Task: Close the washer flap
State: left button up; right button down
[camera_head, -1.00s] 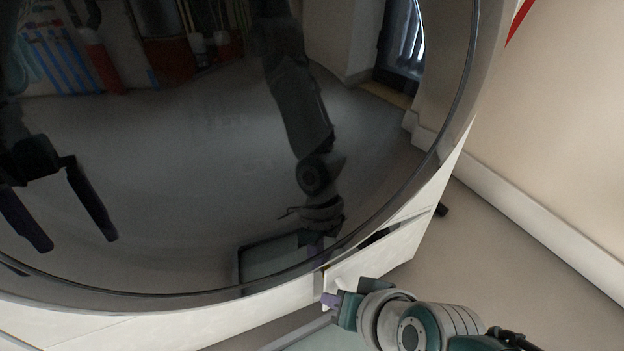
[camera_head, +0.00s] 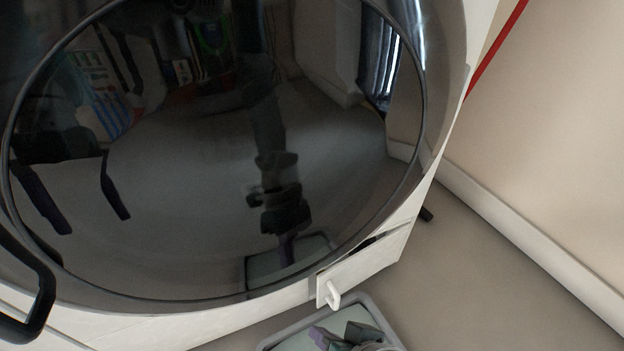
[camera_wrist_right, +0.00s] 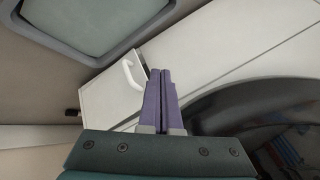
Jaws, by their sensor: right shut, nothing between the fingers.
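The washer flap (camera_head: 368,272) is a white panel low on the right of the washer front in the head view. Its handle-side edge stands out from the front and a dark gap shows along its top, so it looks ajar. Its small white handle (camera_head: 332,294) is in plain sight. My right gripper (camera_head: 322,337) is at the bottom, below the handle and apart from it. In the wrist view my right gripper (camera_wrist_right: 160,72) is shut and empty, its purple fingers overlapping the flap's edge beside the handle (camera_wrist_right: 131,74). My left gripper shows only as a dark reflection.
The washer's round dark glass door (camera_head: 230,160) fills the view, with a black curved handle (camera_head: 42,290) at far left. A grey-rimmed tray (camera_head: 372,304) lies on the floor below the flap. Bare floor (camera_head: 490,270) and a wall are at right.

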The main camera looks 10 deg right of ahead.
jog(key=w+d+r+n+t+y+b, duration=0.1)
jog(key=w+d+n+b, duration=0.2)
jog(key=n, duration=0.4)
jog(key=w+d+r+n+b, duration=0.2)
jog(key=d+n, duration=0.3)
jog(key=n, duration=0.2)
jog(key=s+d+f+n+g+y+b, duration=0.1)
jog(key=s+d+f+n+g+b, duration=0.15)
jog(key=s+n, duration=0.55)
pick_arm(q)
notch_tip(320, 180, down, 16)
jog(key=b, duration=0.9)
jog(key=shift+s, duration=0.3)
pick_arm(e)
jog(key=w+a+f, duration=0.4)
jog(key=w+f, duration=0.3)
jog(key=w, duration=0.1)
jog(key=shift+a+f+n, duration=0.2)
jog(key=shift+a+n, duration=0.1)
jog(key=shift+a, duration=0.1)
pick_arm(q)
jog(key=shift+s, duration=0.1)
